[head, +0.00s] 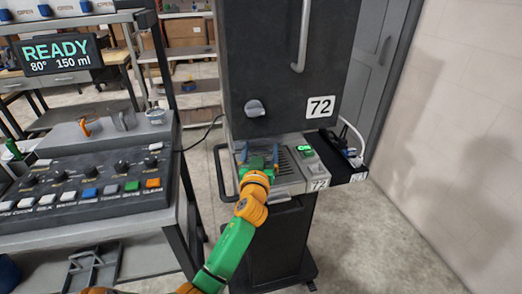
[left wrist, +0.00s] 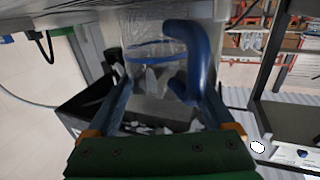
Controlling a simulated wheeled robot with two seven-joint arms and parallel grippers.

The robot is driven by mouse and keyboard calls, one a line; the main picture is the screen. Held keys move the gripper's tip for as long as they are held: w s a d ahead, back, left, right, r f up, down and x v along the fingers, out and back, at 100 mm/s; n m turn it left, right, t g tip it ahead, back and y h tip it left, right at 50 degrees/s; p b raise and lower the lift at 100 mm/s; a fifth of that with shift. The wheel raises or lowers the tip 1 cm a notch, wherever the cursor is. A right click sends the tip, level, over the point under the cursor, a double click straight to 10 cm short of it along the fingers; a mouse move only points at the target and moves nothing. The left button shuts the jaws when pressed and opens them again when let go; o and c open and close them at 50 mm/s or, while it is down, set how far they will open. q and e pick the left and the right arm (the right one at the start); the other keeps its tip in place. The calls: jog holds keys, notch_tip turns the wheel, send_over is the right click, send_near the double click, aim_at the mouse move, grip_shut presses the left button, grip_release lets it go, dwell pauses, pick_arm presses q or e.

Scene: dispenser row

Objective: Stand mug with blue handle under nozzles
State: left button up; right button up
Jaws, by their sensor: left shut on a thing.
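The mug with the blue handle is see-through with a blue band; its handle (left wrist: 190,50) shows in the left wrist view, at the right of the clear body (left wrist: 150,75). My left gripper (head: 259,155) is shut on this mug, its two blue fingers on either side of it. In the head view the gripper is over the slatted drip tray (head: 285,160) of the dark dispenser (head: 275,70) labelled 72. The mug is mostly hidden there, and I cannot tell whether it touches the tray. The nozzles are not visible. My right gripper is out of view.
A panel (head: 85,185) with knobs and coloured buttons stands on the bench at left, with several mugs behind it, one with an orange handle (head: 85,127). A READY screen (head: 58,54) stands above. A dark side box (head: 342,155) adjoins the dispenser at right. Floor at right is clear.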

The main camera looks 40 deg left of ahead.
pick_arm(q)
jog(key=shift+f+b, duration=0.45)
jog(key=o, duration=1.1)
